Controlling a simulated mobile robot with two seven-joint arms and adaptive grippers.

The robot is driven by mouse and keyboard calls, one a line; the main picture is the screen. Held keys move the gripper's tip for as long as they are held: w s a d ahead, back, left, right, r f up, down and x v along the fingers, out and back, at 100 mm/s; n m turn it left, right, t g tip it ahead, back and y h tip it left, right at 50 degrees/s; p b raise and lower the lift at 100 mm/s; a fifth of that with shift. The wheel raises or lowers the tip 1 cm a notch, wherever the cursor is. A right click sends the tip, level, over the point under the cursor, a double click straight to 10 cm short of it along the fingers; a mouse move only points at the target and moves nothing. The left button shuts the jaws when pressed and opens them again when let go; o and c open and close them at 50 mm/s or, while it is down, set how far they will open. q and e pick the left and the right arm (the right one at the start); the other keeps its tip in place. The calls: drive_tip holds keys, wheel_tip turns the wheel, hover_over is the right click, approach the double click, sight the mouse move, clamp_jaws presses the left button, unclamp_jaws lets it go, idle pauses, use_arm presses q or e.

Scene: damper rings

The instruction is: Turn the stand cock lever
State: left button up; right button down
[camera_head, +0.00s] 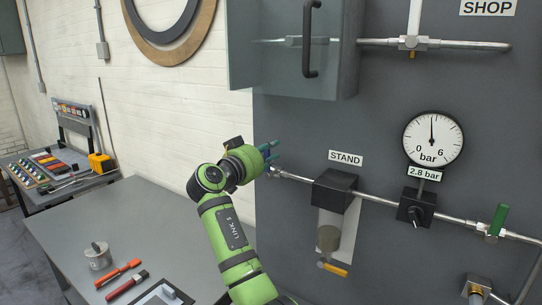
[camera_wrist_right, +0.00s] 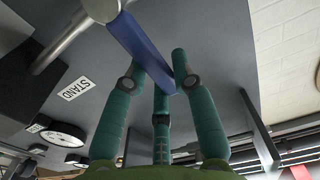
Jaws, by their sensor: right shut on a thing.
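The stand cock lever (camera_wrist_right: 138,46) is a blue bar in the right wrist view, running from a metal fitting (camera_wrist_right: 100,8) on the pipe down between my finger ends. My right gripper (camera_head: 271,154) has teal fingers and reaches the pipe's left end, left of the STAND label (camera_head: 345,158). In the right wrist view its fingers (camera_wrist_right: 165,76) are shut on the lever's free end. In the head view, the gripper hides most of the lever. My left gripper is in neither view.
A pipe (camera_head: 381,200) runs right from the cock past a black block (camera_head: 335,188) and a pressure gauge (camera_head: 433,138) to a green lever (camera_head: 498,219). A cabinet with a glass door (camera_head: 277,48) hangs above my gripper. A grey table (camera_head: 150,212) with tools stands left.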

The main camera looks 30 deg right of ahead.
drive_tip(key=c, duration=1)
unclamp_jaws()
drive_tip(key=shift+w, duration=0.1)
drive_tip(key=v, duration=1.2)
drive_tip(key=shift+f, duration=0.15)
